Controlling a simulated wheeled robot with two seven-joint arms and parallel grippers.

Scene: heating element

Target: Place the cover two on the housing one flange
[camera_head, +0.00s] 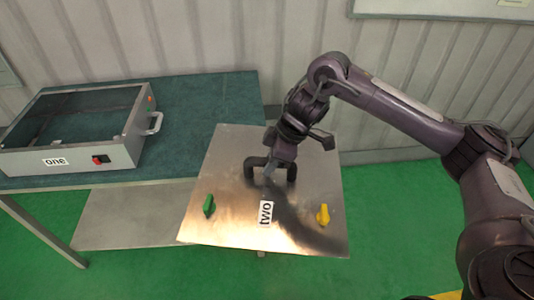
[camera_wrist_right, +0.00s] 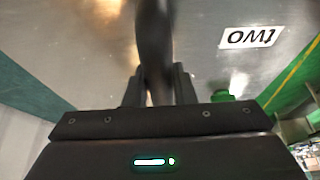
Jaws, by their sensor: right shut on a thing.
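The cover two (camera_head: 225,165) is a flat shiny metal plate with a "two" label, a green knob, a yellow knob and a dark handle (camera_head: 252,168). My right gripper (camera_head: 270,172) is shut on that handle and holds the plate in the air, to the right of the table. The wrist view shows the handle (camera_wrist_right: 153,45) between the fingers (camera_wrist_right: 155,85), with the plate (camera_wrist_right: 215,15) behind it. The housing one (camera_head: 120,152) is a grey open-topped box labelled "one" on the table at the left. Its rim flange (camera_head: 65,95) surrounds a dark interior. My left gripper does not show.
The table (camera_head: 205,110) has a green-blue top, with clear room right of the housing. A side handle (camera_head: 154,124) sticks out of the housing towards the plate. A lower shelf (camera_head: 130,220) lies under the table. A ribbed wall (camera_head: 220,35) stands behind.

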